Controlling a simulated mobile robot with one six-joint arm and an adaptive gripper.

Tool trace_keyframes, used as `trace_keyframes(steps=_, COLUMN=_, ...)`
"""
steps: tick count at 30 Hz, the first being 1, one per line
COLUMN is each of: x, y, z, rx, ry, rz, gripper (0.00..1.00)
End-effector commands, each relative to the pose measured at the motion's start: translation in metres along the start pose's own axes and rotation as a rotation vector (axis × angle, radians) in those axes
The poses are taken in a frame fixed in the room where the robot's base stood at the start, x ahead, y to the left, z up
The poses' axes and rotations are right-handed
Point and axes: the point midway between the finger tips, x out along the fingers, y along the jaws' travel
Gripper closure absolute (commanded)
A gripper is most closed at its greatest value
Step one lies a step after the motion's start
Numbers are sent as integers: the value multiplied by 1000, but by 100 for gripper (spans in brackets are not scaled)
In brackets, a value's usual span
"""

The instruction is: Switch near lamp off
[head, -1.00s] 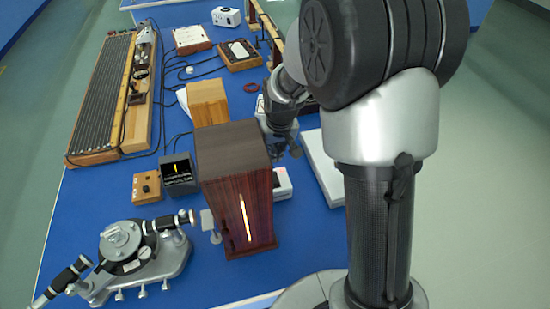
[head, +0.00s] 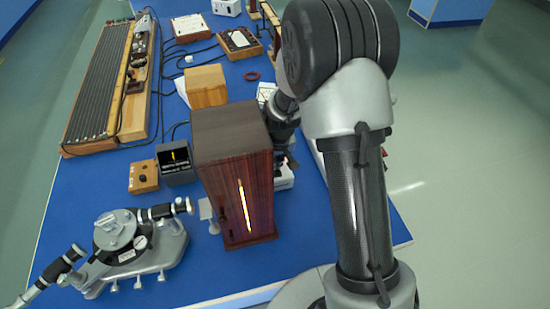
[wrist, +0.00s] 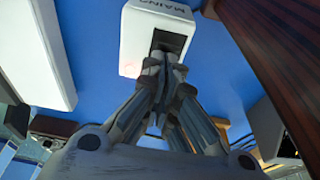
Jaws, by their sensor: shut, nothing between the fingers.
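The near lamp is a tall dark wooden housing (head: 220,165) with a bright yellow-white slit (head: 244,205), so it is lit. A white switch box marked "MAINS" (wrist: 135,40) lies on the blue bench beside it. In the head view the box (head: 284,180) is partly hidden by the lamp and my arm. My gripper (wrist: 166,62) is shut and empty. Its fingertips are at the dark switch recess (wrist: 170,41) of the box; I cannot tell whether they touch. In the head view my gripper (head: 288,160) is mostly hidden behind the lamp.
The lamp housing's wooden side (wrist: 285,50) rises close to the right of my gripper in the wrist view. A white slab (wrist: 35,50) lies to the left there. A grey spectrometer (head: 130,240) stands front left, and a small dark display box (head: 177,164) is behind it.

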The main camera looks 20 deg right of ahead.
Motion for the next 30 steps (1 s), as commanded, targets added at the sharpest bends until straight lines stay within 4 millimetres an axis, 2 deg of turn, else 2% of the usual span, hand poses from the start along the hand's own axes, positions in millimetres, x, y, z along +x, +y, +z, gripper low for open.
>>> trace_keyframes(steps=4, x=1, y=0, z=1, rx=0, ry=-1, rz=0, gripper=100)
trace_keyframes(steps=8, x=11, y=0, z=9, rx=0, ry=-3, rz=0, gripper=100)
trace_keyframes(steps=17, x=8, y=0, z=6, rx=0, ry=-1, rz=0, gripper=100)
trace_keyframes(steps=30, x=10, y=0, z=-8, rx=0, ry=-1, rz=0, gripper=100)
